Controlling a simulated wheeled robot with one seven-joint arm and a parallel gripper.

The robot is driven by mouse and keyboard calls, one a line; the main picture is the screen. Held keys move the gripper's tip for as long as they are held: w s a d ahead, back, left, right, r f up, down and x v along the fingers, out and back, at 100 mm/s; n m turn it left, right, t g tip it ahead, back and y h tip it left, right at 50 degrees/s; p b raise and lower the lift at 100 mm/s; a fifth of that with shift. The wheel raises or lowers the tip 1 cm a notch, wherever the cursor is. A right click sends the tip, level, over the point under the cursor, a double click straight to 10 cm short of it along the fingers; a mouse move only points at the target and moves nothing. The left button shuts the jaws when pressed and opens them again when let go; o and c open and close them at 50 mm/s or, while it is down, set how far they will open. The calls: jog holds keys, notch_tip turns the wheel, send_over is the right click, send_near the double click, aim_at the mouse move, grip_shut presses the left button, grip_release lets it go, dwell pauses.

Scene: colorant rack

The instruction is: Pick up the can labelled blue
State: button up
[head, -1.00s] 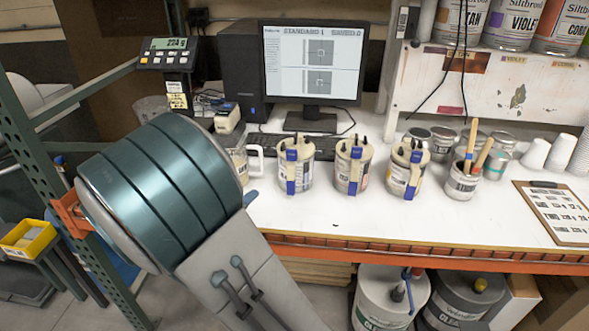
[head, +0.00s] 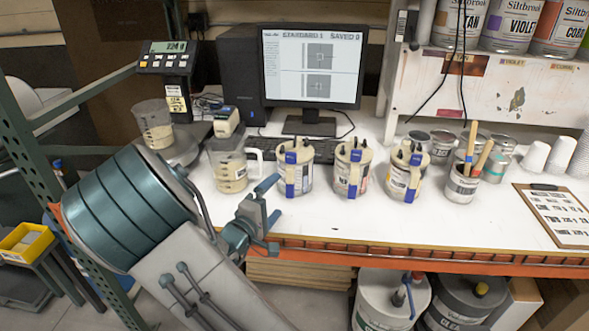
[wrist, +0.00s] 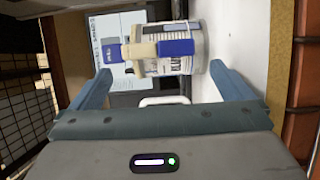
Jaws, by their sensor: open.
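Three cream cans with blue-and-cream clips stand in a row on the white bench: a left can (head: 295,170), a middle can (head: 352,170) and a right can (head: 404,174). Their labels are too small to read, so I cannot tell which is labelled blue. My gripper (head: 270,215) is open and empty at the bench's front edge, below and left of the left can. In the wrist view, one clipped can (wrist: 180,48) appears sideways, beyond and between my open fingers (wrist: 165,92). Its label is unreadable there.
A clear jug (head: 230,165) stands left of the cans, close to my arm. A tin with brushes (head: 462,182) and a clipboard (head: 555,213) are to the right. A monitor (head: 310,65) stands behind. The bench front between gripper and clipboard is clear.

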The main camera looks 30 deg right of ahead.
aim_at(294, 166)
jog(key=x, duration=0.4)
jog(key=shift+w+d+r, duration=0.1)
jog(key=shift+w+d, duration=0.15)
jog(key=shift+d, duration=0.1)
jog(key=c, duration=1.5)
jog(key=shift+r, duration=0.1)
